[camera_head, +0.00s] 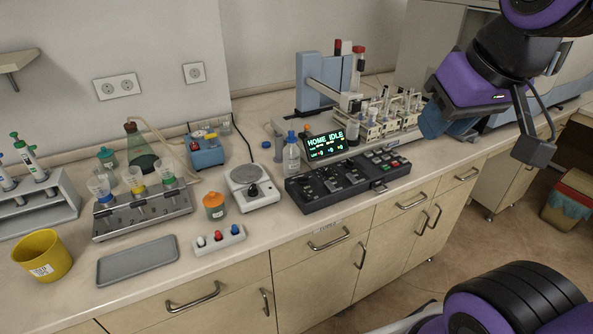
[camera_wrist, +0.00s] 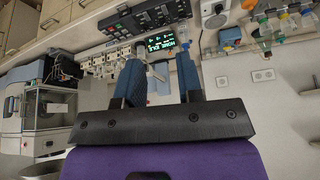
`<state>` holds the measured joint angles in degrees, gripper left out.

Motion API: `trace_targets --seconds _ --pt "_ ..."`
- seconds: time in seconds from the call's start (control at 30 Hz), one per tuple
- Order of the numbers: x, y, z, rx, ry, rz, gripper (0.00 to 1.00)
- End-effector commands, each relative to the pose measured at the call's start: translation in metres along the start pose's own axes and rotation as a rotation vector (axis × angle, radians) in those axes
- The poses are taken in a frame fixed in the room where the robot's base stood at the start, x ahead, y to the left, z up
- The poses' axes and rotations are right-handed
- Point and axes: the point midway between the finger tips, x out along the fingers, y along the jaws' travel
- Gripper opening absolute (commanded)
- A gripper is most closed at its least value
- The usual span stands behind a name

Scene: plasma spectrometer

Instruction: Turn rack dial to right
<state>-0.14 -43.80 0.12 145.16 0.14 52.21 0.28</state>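A black control console (camera_head: 340,196) stands on the bench at the middle of the head view. Which control is the rack dial cannot be read. The sample rack (camera_head: 390,122) with vials stands behind the console. My gripper (camera_head: 437,122) is at the upper right, beside the right end of the rack. In the wrist view my gripper (camera_wrist: 160,75) has its two blue fingers apart with nothing between them. The console (camera_wrist: 150,15) appears upside down beyond the fingertips.
A white stirrer (camera_head: 247,188) with a black knob and a clear bottle (camera_head: 291,155) stand left of the console. A grey tray (camera_head: 138,262), a yellow cup (camera_head: 42,257) and a pipette stand are farther left. The space above the console is clear.

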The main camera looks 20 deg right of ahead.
Motion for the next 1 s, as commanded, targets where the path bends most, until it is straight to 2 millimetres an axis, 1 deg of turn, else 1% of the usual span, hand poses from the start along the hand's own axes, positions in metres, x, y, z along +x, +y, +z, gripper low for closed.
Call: trace_targets --seconds 0.37,0.67,0.87,1.0 --pt "0.004 -0.001 -0.014 -0.05 -0.02 0.014 0.34" --pt "0.013 -0.003 -0.036 -0.132 -0.052 0.033 0.34" --pt "0.026 -0.006 -0.062 -0.228 -0.091 0.047 0.34" --pt "0.043 -0.009 -0.088 -0.328 -0.131 0.056 0.34"
